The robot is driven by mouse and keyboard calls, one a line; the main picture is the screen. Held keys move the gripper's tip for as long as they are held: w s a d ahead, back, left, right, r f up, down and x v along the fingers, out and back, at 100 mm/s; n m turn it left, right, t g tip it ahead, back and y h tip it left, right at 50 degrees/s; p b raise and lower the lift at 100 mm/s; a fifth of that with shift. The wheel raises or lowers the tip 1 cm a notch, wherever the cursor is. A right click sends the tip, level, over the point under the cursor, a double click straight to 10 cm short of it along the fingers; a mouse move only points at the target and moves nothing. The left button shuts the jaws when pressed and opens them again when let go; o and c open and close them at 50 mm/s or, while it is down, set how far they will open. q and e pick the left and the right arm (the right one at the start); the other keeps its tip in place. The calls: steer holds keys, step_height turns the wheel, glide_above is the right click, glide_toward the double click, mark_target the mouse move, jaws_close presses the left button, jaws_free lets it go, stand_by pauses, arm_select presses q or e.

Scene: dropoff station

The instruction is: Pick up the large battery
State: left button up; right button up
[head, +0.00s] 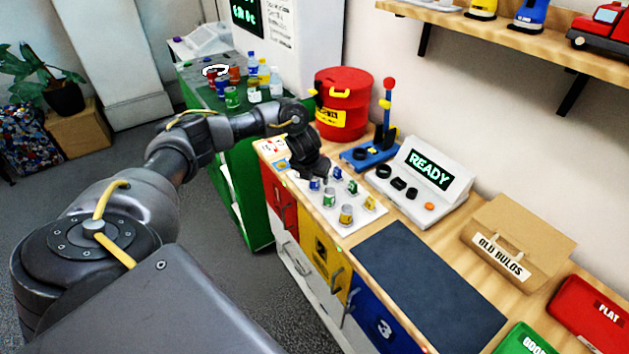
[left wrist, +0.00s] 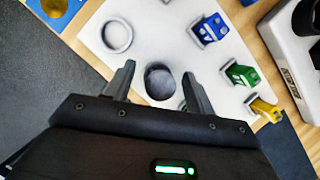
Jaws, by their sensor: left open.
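A white tray (head: 298,183) on the wooden counter holds several small upright cells with blue, green and yellow bands. My left gripper (head: 320,177) is over the tray's back-left end in the head view and partly hides it. In the left wrist view its fingers (left wrist: 157,85) are open, one on each side of a dark grey round thing (left wrist: 160,84) on the tray. It looks like a cylinder seen end-on, perhaps the large battery; I cannot tell for certain. Nothing shows gripped. Beside it are a pale ring (left wrist: 117,36) and small blue (left wrist: 207,30), green (left wrist: 241,75) and yellow (left wrist: 264,109) pieces. My right gripper is out of view.
A blue-based lever (head: 368,157) and the READY console (head: 432,170) stand behind the tray. A red bin (head: 343,120) is at the back. A dark mat (head: 425,285) lies clear in front, with a cardboard box (head: 515,238) to its right.

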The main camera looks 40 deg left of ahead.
arm_select(q)
steer(key=shift+s, duration=0.1)
steer(key=shift+c, duration=1.4)
steer(key=c, duration=0.8)
steer(key=shift+c, duration=0.3)
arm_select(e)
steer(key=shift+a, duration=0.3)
arm_select(q)
steer(key=shift+r, duration=0.1)
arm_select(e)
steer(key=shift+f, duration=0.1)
